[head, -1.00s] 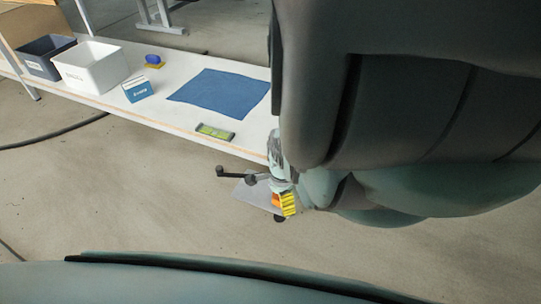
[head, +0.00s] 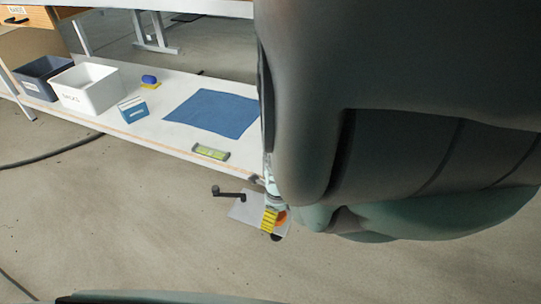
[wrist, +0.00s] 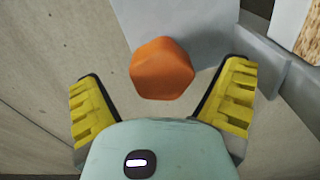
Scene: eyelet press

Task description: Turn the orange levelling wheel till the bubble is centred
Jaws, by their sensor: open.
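In the wrist view the orange levelling wheel (wrist: 162,69) shows as a rounded, many-sided knob in front of a grey plate. My gripper (wrist: 162,98) is open, with one yellow-padded finger on each side of the wheel's near side and clear room between pads and wheel. In the head view my gripper (head: 270,219) overlaps the orange wheel (head: 282,217), which is partly hidden behind the yellow pads. A green spirit level (head: 211,152) lies on the bench near its front edge. Its bubble is too small to read.
The white bench (head: 165,128) carries a blue mat (head: 214,112), a white bin (head: 88,86), a dark bin (head: 43,77) and a small blue box (head: 133,109). My arm hides the right side.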

